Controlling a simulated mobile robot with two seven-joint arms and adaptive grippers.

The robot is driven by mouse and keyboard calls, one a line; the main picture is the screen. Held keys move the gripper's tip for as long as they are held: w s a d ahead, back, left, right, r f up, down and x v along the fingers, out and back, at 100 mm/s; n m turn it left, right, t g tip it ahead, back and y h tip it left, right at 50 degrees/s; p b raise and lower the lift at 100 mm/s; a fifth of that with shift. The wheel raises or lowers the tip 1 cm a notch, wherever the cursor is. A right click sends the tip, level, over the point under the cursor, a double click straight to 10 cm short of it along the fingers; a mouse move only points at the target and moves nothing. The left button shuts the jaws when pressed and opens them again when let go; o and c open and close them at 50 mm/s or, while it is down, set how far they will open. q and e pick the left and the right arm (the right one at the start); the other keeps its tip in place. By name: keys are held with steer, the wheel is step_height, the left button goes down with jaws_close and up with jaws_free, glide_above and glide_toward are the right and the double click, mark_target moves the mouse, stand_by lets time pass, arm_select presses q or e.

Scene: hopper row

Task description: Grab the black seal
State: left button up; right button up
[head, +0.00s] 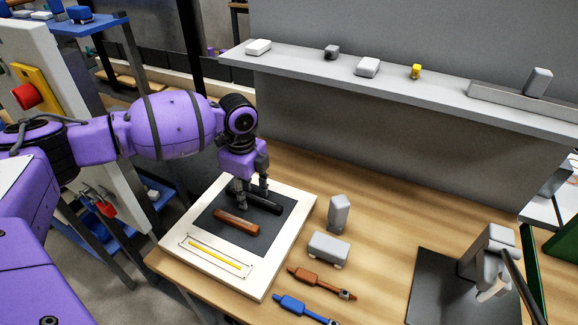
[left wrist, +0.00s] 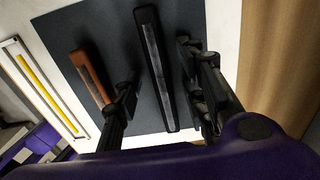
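The black seal (head: 268,205), a long dark bar with a paler strip along its top, lies on a dark grey mat (head: 272,226) set in a white board (head: 186,240). My left gripper (head: 253,198) points down over the seal's middle to left part. In the left wrist view the seal (left wrist: 154,62) lies between the two parted fingers of my left gripper (left wrist: 156,72), with gaps visible on both sides. The height of the fingertips above the mat is hard to tell. My right gripper is not in view.
A brown bar (head: 236,222) lies near the seal, close to one finger in the wrist view. A yellow strip (head: 214,255) sits in a framed slot. Grey blocks (head: 328,247) and orange (head: 318,282) and blue (head: 299,307) tools lie right of the board. A shelf (head: 400,83) runs behind.

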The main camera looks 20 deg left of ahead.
arm_select(q)
jaws_close()
steer(key=shift+r, duration=0.1)
stand_by(0.3)
